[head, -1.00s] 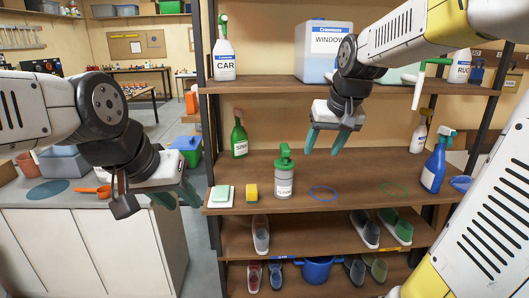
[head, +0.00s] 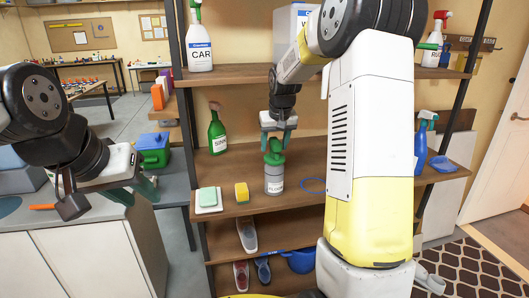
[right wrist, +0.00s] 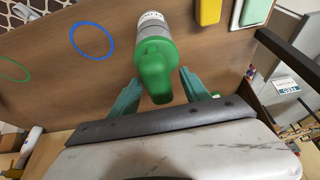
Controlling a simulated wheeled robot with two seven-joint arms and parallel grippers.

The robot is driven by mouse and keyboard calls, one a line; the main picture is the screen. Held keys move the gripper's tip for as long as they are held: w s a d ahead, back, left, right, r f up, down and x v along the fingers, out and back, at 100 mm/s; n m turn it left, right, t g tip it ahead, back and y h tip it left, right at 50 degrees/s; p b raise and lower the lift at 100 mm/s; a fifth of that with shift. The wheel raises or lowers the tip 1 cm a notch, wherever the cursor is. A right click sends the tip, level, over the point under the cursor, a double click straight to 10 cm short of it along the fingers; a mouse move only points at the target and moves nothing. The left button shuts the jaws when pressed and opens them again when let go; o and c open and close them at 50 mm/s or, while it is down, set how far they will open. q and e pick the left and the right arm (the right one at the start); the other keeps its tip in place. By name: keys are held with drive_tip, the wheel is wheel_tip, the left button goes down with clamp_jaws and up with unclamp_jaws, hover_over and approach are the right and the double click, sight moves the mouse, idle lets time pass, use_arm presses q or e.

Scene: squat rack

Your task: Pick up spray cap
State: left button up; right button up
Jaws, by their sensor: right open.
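The green spray cap (head: 274,154) sits on top of a grey bottle (head: 274,181) that stands upright on the middle shelf. My right gripper (head: 278,140) is open just above and around the cap. In the right wrist view, the cap (right wrist: 155,68) lies between the two teal fingertips, with gaps on both sides and no grip on it. My left gripper (head: 146,190) is empty and seems open, away at the left in front of the shelf and counter.
A sponge (head: 242,193) and a green soap block on a white tray (head: 208,209) stand left of the bottle. A green spray bottle (head: 218,132) is behind them. A blue ring (head: 312,185) marks shelf space at right. The upper shelf (head: 230,77) hangs overhead.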

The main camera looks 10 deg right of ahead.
drive_tip(key=shift+w+f, duration=0.3)
drive_tip(key=shift+f, duration=0.35)
clamp_jaws()
drive_tip(key=shift+r, duration=0.1)
